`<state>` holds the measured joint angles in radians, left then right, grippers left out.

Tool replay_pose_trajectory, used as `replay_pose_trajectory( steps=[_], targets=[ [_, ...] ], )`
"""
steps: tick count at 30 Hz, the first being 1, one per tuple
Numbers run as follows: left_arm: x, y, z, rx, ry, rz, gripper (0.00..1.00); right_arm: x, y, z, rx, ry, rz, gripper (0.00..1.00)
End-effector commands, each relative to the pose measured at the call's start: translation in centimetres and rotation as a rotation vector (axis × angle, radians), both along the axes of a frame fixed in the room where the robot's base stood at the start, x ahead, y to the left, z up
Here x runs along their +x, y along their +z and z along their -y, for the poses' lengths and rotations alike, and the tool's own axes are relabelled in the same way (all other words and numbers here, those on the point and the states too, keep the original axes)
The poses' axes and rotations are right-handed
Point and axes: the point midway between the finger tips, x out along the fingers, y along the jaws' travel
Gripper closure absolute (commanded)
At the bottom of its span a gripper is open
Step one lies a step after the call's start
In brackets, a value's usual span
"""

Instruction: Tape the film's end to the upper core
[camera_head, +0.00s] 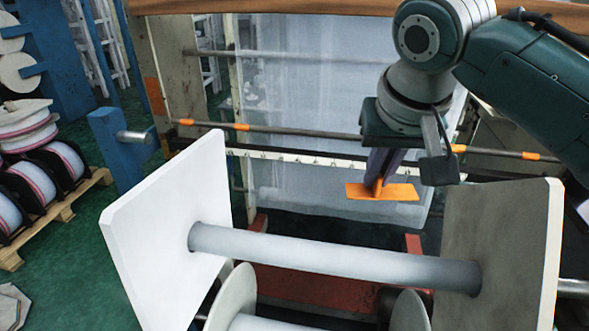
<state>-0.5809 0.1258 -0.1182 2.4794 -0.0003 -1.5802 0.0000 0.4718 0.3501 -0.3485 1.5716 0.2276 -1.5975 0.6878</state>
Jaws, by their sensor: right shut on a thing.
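The upper core (335,257) is a pale grey tube running across the lower middle between two square end plates, and its surface is bare. The film (310,75) hangs as a translucent sheet behind it; its lower end (345,205) hangs behind and above the core, apart from it. My right gripper (379,178) comes in from the upper right and points down, shut on a flat orange piece with a short stem (400,192), which looks like the tape. It is in front of the film and above the core, touching neither as far as I can tell. My left gripper is out of view.
A white left plate (165,235) and a grey right plate (500,250) flank the core. A dark bar with orange bands (300,134) crosses behind. Another roll with round flanges (235,300) sits below. Several reels on a pallet (60,215) stand at left on green floor.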

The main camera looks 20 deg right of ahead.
Motion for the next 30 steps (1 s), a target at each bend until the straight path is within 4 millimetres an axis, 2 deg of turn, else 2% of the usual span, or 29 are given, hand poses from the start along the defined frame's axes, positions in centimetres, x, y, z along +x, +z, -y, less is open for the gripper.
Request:
replay_pose_trajectory(
  steps=[1,3,6,9,20,30],
  targets=[
    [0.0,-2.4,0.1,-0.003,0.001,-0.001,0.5,1.1,-3.1,0.8,0.002,-0.039,-0.005,1.0],
    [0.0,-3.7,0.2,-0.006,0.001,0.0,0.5,2.2,-5.4,1.7,0.003,-0.083,-0.005,1.0],
    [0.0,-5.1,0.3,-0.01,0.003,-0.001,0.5,3.2,-8.1,2.6,0.002,-0.126,-0.004,1.0],
    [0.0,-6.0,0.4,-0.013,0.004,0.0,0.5,3.6,-9.9,3.0,0.001,-0.15,-0.003,1.0],
    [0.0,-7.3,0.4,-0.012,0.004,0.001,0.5,3.8,-11.9,3.3,-0.002,-0.163,-0.003,1.0],
    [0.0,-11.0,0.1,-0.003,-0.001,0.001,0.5,3.8,-15.3,3.3,-0.001,-0.161,-0.002,1.0]
  ],
)
